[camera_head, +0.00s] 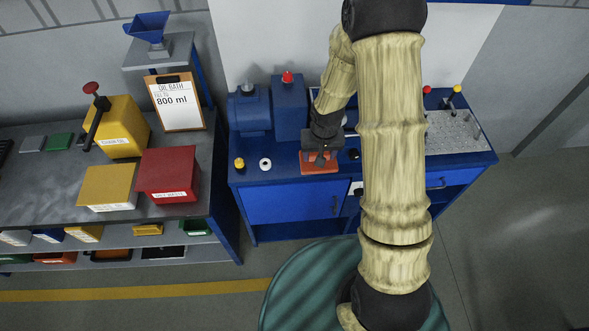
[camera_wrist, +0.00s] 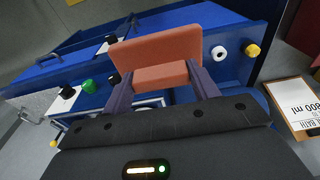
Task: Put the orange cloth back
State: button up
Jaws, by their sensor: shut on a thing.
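The orange cloth (camera_wrist: 158,57) is a folded, slab-like piece held between the two fingers of my gripper (camera_wrist: 161,88) in the wrist view. In the head view the orange cloth (camera_head: 319,165) shows at the front edge of the blue bench top, under my gripper (camera_head: 321,158). My gripper is shut on it. Whether the cloth touches the bench top is hard to tell. My arm hides part of the bench to its right.
The blue bench (camera_head: 290,205) carries a white ring (camera_head: 265,163), a yellow knob (camera_head: 239,163) and a motor with a red button (camera_head: 287,77). At left, a grey table holds a red box (camera_head: 168,174), yellow containers (camera_head: 108,187) and an oil bath clipboard (camera_head: 175,102).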

jog(key=d+f+b, duration=0.4)
jog(key=f+b, duration=0.4)
jog(key=f, duration=0.9)
jog(key=shift+w+f, duration=0.15)
jog(key=shift+f, duration=0.1)
jog(key=shift+d, duration=0.15)
